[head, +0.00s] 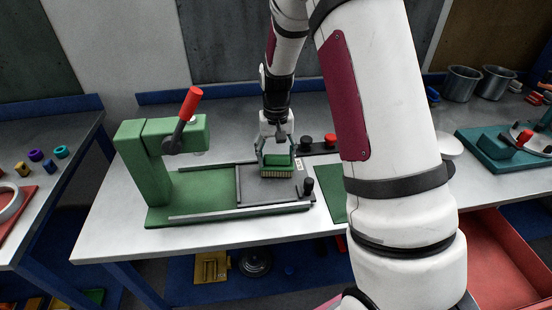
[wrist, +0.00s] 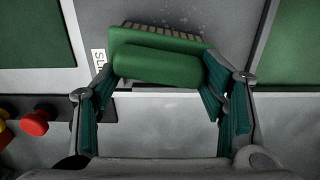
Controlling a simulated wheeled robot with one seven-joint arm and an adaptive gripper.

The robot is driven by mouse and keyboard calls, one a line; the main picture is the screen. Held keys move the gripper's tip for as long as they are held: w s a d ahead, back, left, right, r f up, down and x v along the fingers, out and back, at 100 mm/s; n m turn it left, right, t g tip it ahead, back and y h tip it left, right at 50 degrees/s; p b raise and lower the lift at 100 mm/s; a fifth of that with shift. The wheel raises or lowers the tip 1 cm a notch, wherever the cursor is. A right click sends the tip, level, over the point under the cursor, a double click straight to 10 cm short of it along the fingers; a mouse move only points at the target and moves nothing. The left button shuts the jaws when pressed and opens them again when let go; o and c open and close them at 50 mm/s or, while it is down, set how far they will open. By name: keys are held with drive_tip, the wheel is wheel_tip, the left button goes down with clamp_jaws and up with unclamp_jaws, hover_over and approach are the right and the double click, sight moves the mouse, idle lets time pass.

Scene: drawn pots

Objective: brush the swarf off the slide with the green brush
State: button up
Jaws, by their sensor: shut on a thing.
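The green brush (head: 279,160) is held upright with its pale bristles pointing down over the grey slide (head: 255,190). In the wrist view the brush (wrist: 155,62) lies across between the fingertips of my gripper (wrist: 160,75), with a strip of bristles along its far edge. My gripper (head: 277,150) is shut on the brush in the head view as well. The bristles look at or just above the slide; contact is hard to tell. Small pale specks, perhaps swarf, show on the slide (wrist: 225,18) beyond the brush in the wrist view.
A green press (head: 150,165) with a red-tipped lever stands left of the slide. A control strip (head: 318,147) with a red button (head: 330,139) lies behind it. A black knob (head: 308,186) stands at the slide's right. Bare bench shows at the front left (head: 110,225).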

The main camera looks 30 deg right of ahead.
sight(281, 192)
drive_tip(key=shift+s+a+r+p, duration=0.15)
drive_tip(key=shift+s+a+p, duration=0.1)
drive_tip(key=shift+s+p, duration=0.5)
drive_tip(key=shift+s+a+r+p, duration=0.1)
drive_tip(key=shift+s+a+p, duration=0.15)
drive_tip(key=shift+s+p, duration=0.5)
drive_tip(key=shift+s+a+f+p, duration=0.1)
drive_tip(key=shift+s+a+p, duration=0.15)
drive_tip(key=shift+s, duration=0.5)
drive_tip(key=shift+s+a+r+p, duration=0.15)
drive_tip(key=shift+s+p, duration=0.2)
drive_tip(key=shift+s, duration=0.35)
drive_tip(key=shift+s+a+f+p, duration=0.2)
drive_tip(key=shift+s+p, duration=0.1)
drive_tip(key=shift+s, duration=0.45)
drive_tip(key=shift+s+a+f, duration=0.1)
drive_tip(key=shift+s, duration=0.2)
wheel_tip(281, 192, up, 6)
drive_tip(key=p, duration=0.1)
drive_tip(key=shift+p, duration=0.35)
drive_tip(key=shift+w+r, duration=0.15)
drive_tip(key=shift+r, duration=0.05)
wheel_tip(281, 192, up, 3)
drive_tip(key=shift+f+p, duration=0.1)
drive_tip(key=shift+p, duration=0.25)
